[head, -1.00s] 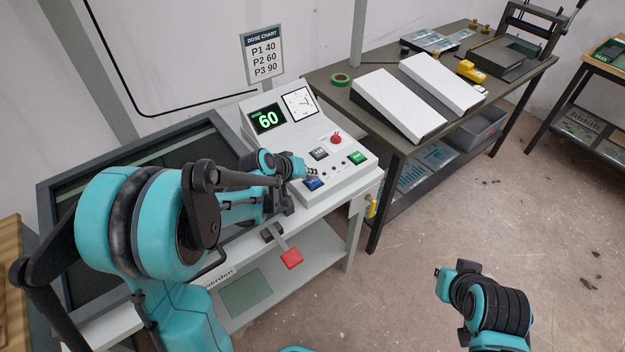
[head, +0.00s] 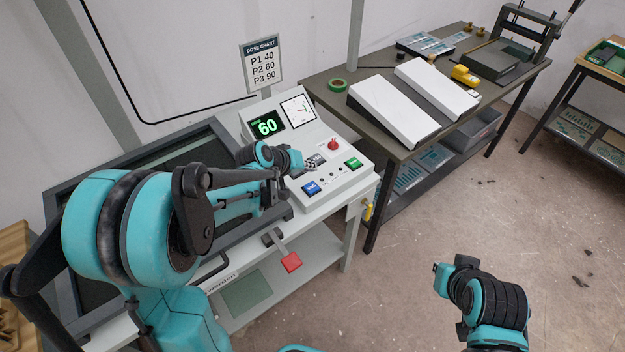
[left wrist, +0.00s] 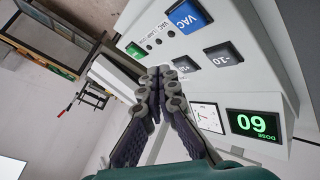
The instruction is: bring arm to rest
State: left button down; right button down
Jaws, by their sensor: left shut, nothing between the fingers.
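My left gripper (head: 314,163) is shut and empty. It hangs over the left part of the white control panel (head: 345,178). In the left wrist view the closed fingers (left wrist: 160,88) point toward the panel, with the blue VAC button (left wrist: 188,16) and two dark grey buttons beyond them; I cannot tell if they touch anything. The display (head: 267,124) reads 60. My right arm (head: 488,300) is at the lower right, with its gripper out of view.
A red knob (head: 333,144) and a green button (head: 353,163) stand on the panel. A dark framed unit (head: 150,150) lies left of it. A red-tipped lever (head: 291,262) sticks out below. A dark table (head: 330,92) with white sloped boxes is at right. Open floor lies in front.

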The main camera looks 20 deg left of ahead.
pick_arm(q)
jog(key=s+r+m+y, duration=0.2)
jog(key=s, duration=1)
jog(key=s+r+m+g+y, duration=0.1)
jog(key=s+r+y, duration=0.1)
jog(key=s, duration=1.1)
jog(key=shift+r+m, duration=0.4)
jog(key=shift+r, duration=0.2)
jog(key=c, duration=2.3)
grip_release()
jog(key=shift+d, duration=0.1)
